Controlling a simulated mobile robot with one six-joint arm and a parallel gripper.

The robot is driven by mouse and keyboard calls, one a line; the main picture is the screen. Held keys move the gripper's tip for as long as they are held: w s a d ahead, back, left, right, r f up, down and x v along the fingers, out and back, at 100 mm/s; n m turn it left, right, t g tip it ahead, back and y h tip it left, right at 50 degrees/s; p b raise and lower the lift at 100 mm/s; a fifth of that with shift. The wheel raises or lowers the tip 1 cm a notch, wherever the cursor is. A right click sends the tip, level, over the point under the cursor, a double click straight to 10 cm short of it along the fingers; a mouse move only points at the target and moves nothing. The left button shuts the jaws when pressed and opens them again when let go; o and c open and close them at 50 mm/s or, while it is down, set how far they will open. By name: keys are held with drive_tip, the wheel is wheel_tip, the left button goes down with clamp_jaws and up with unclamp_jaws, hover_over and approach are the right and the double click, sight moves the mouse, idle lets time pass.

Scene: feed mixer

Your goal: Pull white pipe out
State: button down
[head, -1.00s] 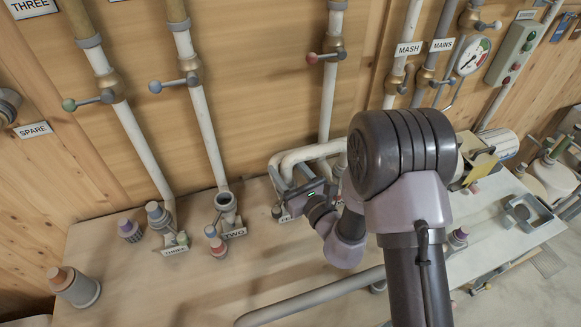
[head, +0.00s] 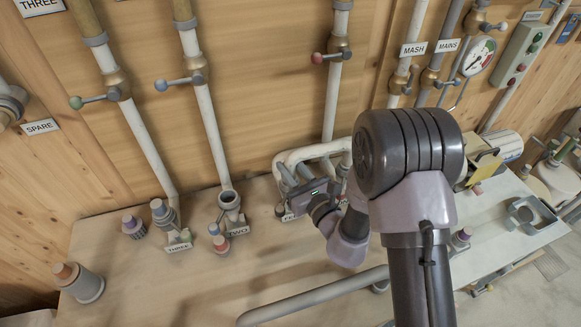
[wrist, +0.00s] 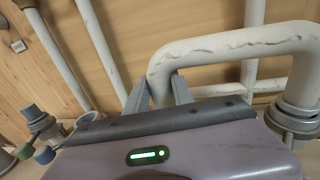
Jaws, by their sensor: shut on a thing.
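The white pipe (head: 318,151) is a bent, U-shaped tube low against the wooden wall. In the wrist view the white pipe (wrist: 235,42) runs across the top, and its right leg enters a grey collar (wrist: 296,118). Its left leg passes down between the fingers of my gripper (wrist: 160,92). My gripper, which also shows in the head view (head: 289,178), is shut on that left leg. The lower end of the left leg is hidden behind my gripper body. I cannot tell whether it is still seated.
An open socket labelled TWO (head: 229,201) and a capped socket labelled THREE (head: 162,211) stand to the left. A long grey pipe (head: 310,296) lies along the front. Bare tabletop lies left of it.

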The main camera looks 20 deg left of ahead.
drive_tip(key=shift+r+p, duration=2.55)
drive_tip(key=shift+r, duration=0.8)
